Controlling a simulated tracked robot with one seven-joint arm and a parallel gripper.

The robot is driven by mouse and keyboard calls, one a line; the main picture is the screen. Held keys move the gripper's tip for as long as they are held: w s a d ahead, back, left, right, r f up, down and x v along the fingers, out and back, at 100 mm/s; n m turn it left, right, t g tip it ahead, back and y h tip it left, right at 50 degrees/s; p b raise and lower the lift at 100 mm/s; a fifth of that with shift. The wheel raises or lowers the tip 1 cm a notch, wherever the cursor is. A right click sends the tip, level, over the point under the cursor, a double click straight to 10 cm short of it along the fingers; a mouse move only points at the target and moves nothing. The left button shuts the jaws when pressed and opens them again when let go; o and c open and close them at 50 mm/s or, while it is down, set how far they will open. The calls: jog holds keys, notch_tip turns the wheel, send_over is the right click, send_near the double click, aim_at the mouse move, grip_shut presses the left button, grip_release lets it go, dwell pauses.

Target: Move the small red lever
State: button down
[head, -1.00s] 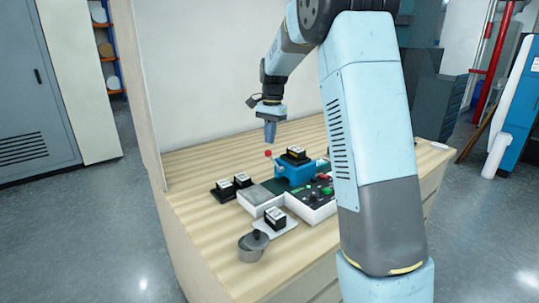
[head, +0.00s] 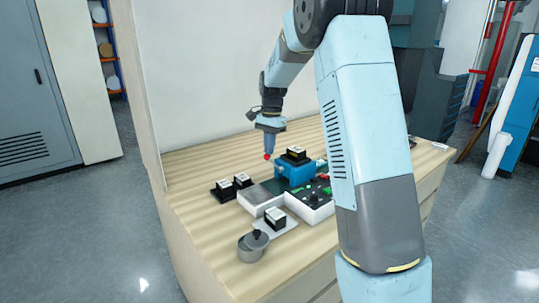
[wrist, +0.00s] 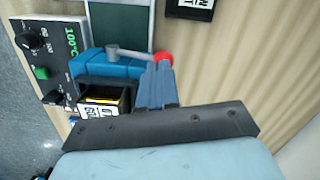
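The small red lever has a round red knob (head: 267,156) on a grey arm, at the far left side of the blue machine body (head: 290,175). In the wrist view the knob (wrist: 164,58) shows at the end of its grey arm (wrist: 127,53), just beyond my fingertips. My gripper (head: 268,151) points down at the knob from above. Its blue fingers (wrist: 159,72) lie close together and look shut, with nothing visible between them. The tips are at or very near the knob; I cannot tell if they touch it.
A control panel (wrist: 48,43) with knobs and buttons adjoins the blue body. A labelled black box (head: 296,153) sits on top. Small black boxes (head: 224,190) stand to the left, and a round metal pot (head: 252,247) is in front. The wooden tabletop (head: 190,165) at the far left is clear.

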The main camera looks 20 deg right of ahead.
jog(key=shift+f, duration=0.55)
jog(key=shift+d, duration=0.1)
jog(key=shift+w+d+r, duration=0.25)
jog(key=shift+w+d, duration=0.25)
jog(key=shift+d, duration=0.05)
jog(key=shift+w+d+r, duration=0.25)
jog(key=shift+w+d, duration=0.2)
jog(key=shift+d, duration=0.1)
notch_tip(320, 180, up, 14)
jog(key=d, duration=0.1)
jog(key=shift+w+f, duration=0.2)
jog(key=shift+w, duration=0.25)
